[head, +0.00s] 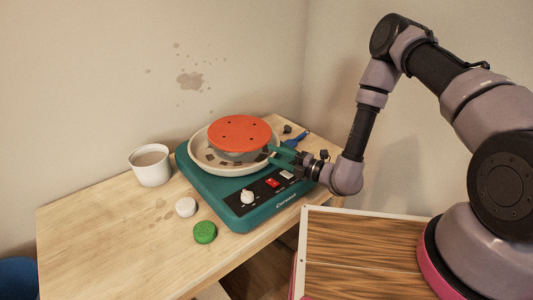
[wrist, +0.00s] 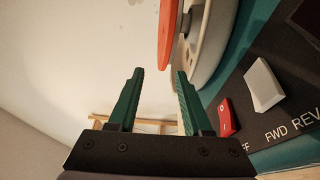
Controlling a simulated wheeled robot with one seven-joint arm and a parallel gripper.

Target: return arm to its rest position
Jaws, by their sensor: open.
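My arm reaches down from the right in the head view. My gripper (head: 278,156) is over the right side of the teal pottery wheel (head: 232,203), just right of the orange disc (head: 240,133). In the wrist view my gripper (wrist: 160,74) has its two green fingers apart with nothing between them. The pan also shows in the head view (head: 207,164), around the wheel head. I cannot tell whether a finger touches the pan.
A white cup (head: 151,165) of brownish liquid stands left of the wheel. A white round piece (head: 186,207) and a green one (head: 205,232) lie in front. A blue tool (head: 297,138) lies behind my gripper. The wooden table (head: 100,235) is clear at front left.

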